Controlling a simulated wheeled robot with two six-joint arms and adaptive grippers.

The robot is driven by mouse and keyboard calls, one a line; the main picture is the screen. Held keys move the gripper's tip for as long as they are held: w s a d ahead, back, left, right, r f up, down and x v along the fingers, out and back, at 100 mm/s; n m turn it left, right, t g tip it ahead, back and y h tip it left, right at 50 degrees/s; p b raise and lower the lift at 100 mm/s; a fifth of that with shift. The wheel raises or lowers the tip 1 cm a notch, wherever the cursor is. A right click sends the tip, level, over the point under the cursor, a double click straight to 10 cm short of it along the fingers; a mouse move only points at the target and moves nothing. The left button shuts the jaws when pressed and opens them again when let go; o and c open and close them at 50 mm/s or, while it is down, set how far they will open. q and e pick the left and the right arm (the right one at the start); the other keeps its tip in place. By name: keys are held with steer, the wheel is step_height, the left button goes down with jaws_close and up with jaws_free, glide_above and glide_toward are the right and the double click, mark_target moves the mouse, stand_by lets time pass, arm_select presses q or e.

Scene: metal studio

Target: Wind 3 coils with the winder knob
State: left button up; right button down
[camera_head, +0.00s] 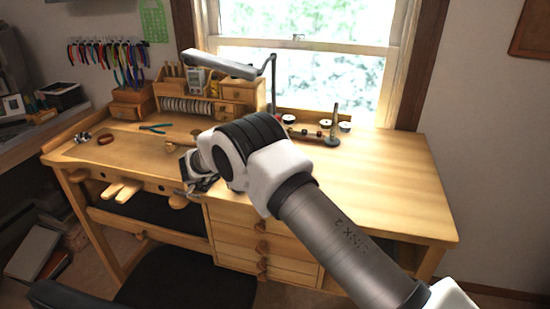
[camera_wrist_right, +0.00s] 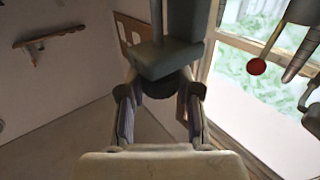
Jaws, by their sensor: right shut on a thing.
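My right gripper (camera_head: 194,180) reaches in from the right to the front edge of the wooden bench (camera_head: 385,190). In the wrist view its two fingers (camera_wrist_right: 159,92) are shut on a dark rounded knob (camera_wrist_right: 158,88). The knob sits under a grey-green block (camera_wrist_right: 168,58) with a post. This looks like the winder, seen close up. In the head view my arm and gripper hide most of the winder and the knob. I cannot make out any wire or coils. My left gripper is not in view.
A lamp (camera_head: 220,64) stands over small wooden drawers. The bench's right side is clear.

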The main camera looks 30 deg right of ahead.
steer(key=shift+w+r+m, duration=0.1)
steer(key=shift+r+m, duration=0.2)
steer(key=shift+r, duration=0.05)
steer(key=c, duration=0.8)
jaws_free()
steer(key=shift+f, duration=0.1)
steer(key=shift+a+f, duration=0.1)
steer(key=shift+a, duration=0.15)
steer(key=v, duration=0.7)
steer(key=shift+w, duration=0.1)
